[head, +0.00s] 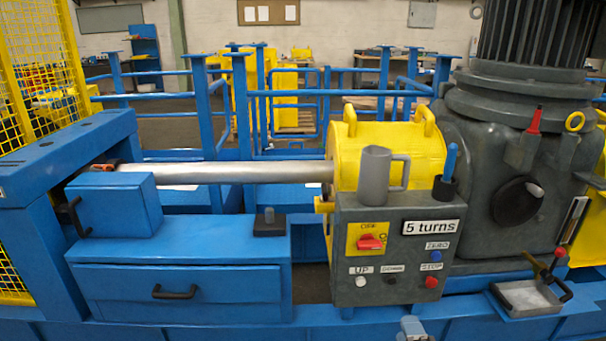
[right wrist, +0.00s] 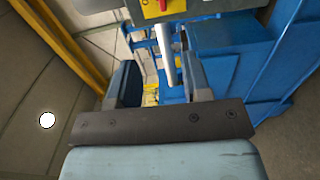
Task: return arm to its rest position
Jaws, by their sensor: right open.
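My right gripper (head: 412,328) shows only as a small grey-blue piece at the bottom edge of the head view, in front of the blue machine frame and below the control box (head: 395,235). In the right wrist view, its two fingers stand wide apart with nothing between them, so the gripper (right wrist: 160,78) is open and empty. Beyond the fingers are the silver shaft (right wrist: 169,60) and the blue frame, both apart from the jaws. Most of my right arm is hidden. My left gripper is in neither view.
The control box carries a red switch (head: 370,243), buttons and a "5 turns" sign (head: 431,227). A grey mug (head: 374,176) and a blue-handled tool in a black cup (head: 445,188) stand on it. A blue drawer unit (head: 180,283) is left; a small tray (head: 527,298) is right.

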